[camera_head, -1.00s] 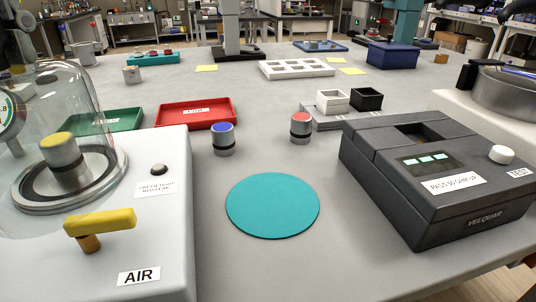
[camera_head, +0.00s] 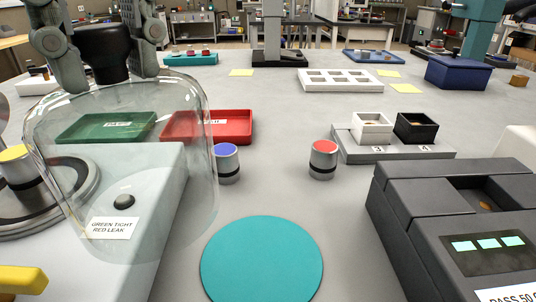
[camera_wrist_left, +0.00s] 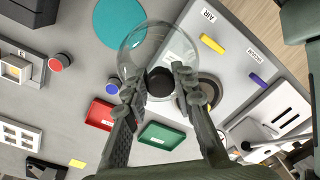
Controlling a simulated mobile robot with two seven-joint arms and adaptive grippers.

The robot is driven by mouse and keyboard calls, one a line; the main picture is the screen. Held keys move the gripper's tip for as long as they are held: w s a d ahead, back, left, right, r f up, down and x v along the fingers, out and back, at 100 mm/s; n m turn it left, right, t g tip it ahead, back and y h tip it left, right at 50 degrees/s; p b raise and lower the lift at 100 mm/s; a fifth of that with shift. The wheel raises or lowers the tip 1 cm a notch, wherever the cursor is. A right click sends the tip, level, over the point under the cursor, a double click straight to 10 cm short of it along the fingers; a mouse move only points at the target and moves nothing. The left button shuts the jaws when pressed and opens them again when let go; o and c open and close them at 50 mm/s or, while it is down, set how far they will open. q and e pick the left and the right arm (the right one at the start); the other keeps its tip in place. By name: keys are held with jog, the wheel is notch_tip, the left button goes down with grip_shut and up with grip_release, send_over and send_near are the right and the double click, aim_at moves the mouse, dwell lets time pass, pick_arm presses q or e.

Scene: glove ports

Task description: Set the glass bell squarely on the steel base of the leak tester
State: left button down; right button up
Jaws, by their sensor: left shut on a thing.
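The clear glass bell (camera_head: 135,135) hangs from my left gripper (camera_head: 105,60), which is shut on its black knob. The knob (camera_wrist_left: 160,82) and the gripper's two fingers also show in the left wrist view. The steel base (camera_head: 50,213) is a round ringed plate on the white leak tester at the left edge. A grey cylinder with a yellow top (camera_head: 17,175) stands on it. In the head view the bell overlaps only the base's right part and extends right over the tester's panel. The bell's height above the tester is hard to tell. My right gripper is not in view.
A yellow lever (camera_head: 20,280) sticks up from the tester. Green (camera_head: 105,127) and red (camera_head: 210,126) trays lie behind it. Blue-topped (camera_head: 226,163) and red-topped (camera_head: 323,160) cylinders stand near a teal disc (camera_head: 262,262). A dark tester (camera_head: 450,215) stands at right.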

pick_arm(q)
jog(key=w+d+f+b, duration=0.1)
jog(key=d+f, duration=0.7)
jog(key=f, duration=0.1)
jog(key=shift+w+d+f+b, duration=0.2)
jog(key=shift+d+f+b, duration=0.05)
jog(key=shift+d+b, duration=0.15)
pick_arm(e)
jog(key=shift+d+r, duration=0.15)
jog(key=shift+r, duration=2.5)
pick_arm(q)
jog(key=shift+f, duration=0.15)
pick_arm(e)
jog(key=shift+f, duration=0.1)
pick_arm(q)
jog(key=c, duration=1.3)
grip_release()
jog(key=shift+o, duration=0.2)
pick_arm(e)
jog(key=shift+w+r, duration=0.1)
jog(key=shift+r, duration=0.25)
pick_arm(q)
notch_tip(320, 180, up, 12)
jog(key=p, duration=0.2)
jog(key=shift+d+p, duration=0.3)
jog(key=shift+p, duration=0.1)
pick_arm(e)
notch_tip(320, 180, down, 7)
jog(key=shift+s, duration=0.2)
